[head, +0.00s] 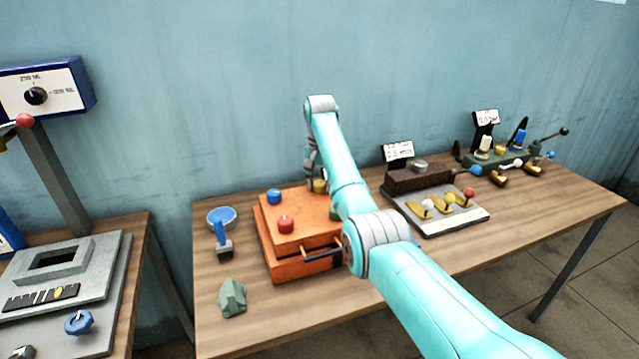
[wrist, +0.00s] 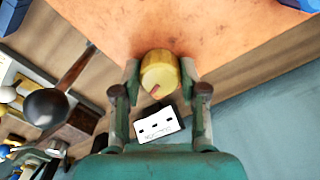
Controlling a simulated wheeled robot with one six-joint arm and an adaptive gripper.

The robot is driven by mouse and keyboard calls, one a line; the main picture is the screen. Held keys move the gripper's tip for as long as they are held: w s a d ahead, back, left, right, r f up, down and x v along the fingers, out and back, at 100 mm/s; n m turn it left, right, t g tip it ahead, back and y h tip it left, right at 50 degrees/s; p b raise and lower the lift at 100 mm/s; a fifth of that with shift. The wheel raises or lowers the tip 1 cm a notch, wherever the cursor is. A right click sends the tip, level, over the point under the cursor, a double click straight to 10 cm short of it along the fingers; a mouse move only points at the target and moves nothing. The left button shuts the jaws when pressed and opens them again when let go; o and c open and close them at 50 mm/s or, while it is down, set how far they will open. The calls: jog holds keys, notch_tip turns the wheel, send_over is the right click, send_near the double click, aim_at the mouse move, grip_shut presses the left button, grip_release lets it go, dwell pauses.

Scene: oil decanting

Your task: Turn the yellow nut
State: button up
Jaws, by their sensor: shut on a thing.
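The yellow nut (head: 319,186) stands on the far right part of the top of the orange box (head: 305,211). My gripper (head: 314,180) reaches down onto it, with my arm covering part of the box's right side. In the wrist view the yellow nut (wrist: 159,72) sits between the two fingers of my gripper (wrist: 161,78), which is shut on it from both sides. A small reddish mark shows on the nut's near edge. The nut is against the orange surface (wrist: 185,25).
A blue knob (head: 274,196) and a red knob (head: 286,224) stand on the box. A funnel-like blue dish (head: 222,217) and a green block (head: 232,298) lie left. A lever panel (head: 440,212) stands right. The front tabletop (head: 300,320) is clear.

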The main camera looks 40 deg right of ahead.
jog(key=n, duration=1.3)
jog(key=shift+n, duration=0.3)
dwell(0.4)
jog(key=o, duration=1.1)
jog(key=shift+o, duration=0.2)
